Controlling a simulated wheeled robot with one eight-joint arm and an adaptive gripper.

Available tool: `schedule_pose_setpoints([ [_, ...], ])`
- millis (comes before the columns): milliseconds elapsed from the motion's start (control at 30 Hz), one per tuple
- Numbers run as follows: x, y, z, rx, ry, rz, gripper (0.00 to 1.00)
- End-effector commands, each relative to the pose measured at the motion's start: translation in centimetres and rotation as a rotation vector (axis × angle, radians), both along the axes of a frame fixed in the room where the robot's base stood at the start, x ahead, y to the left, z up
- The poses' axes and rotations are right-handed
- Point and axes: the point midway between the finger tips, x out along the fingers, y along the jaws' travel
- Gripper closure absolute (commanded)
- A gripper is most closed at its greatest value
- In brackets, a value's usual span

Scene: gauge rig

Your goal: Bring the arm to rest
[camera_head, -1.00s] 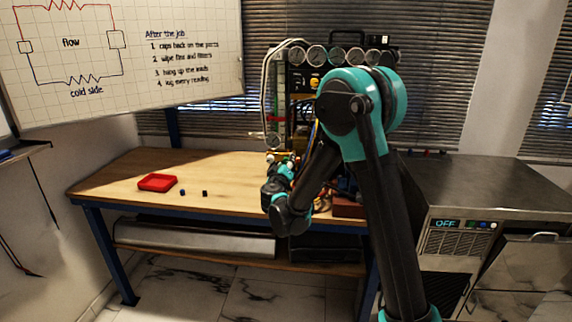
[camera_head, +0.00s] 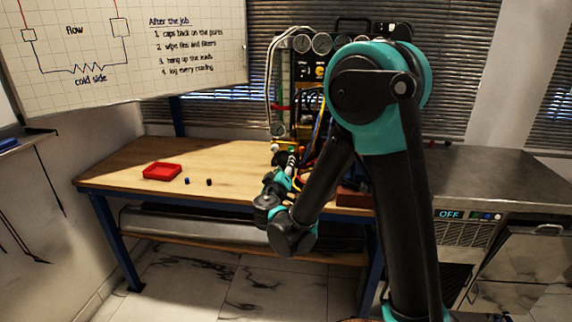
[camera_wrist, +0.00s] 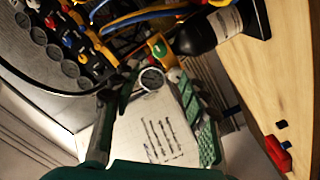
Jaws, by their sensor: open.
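My arm reaches over the workbench (camera_head: 225,157), bent down at the elbow and back up at the wrist. My gripper (camera_wrist: 158,84) shows in the wrist view with its two green-and-dark fingers spread apart. Nothing is clearly held between them. A small round gauge (camera_wrist: 152,80) and a white board with writing (camera_wrist: 165,138) show in the gap. I cannot tell how far off the gauge is. In the head view the gripper is small and partly lost against the gauge rig (camera_head: 284,85), whose right part my arm hides.
A steel counter unit (camera_head: 490,180) stands at the right. A black bottle-like object (camera_wrist: 205,35) and cables (camera_wrist: 145,17) lie close beyond my fingers.

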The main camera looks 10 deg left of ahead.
Motion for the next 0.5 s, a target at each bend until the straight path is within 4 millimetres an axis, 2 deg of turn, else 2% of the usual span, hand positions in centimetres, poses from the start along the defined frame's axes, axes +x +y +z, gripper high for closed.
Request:
schedule_pose_setpoints([
  [333, 0.0, -0.3, 0.0, 0.001, 0.005, -0.006, 0.55],
  [433, 0.3, -2.6, -0.4, 0.011, 0.042, -0.042, 0.55],
  [500, 0.4, -5.7, -0.9, 0.025, 0.096, -0.093, 0.55],
])
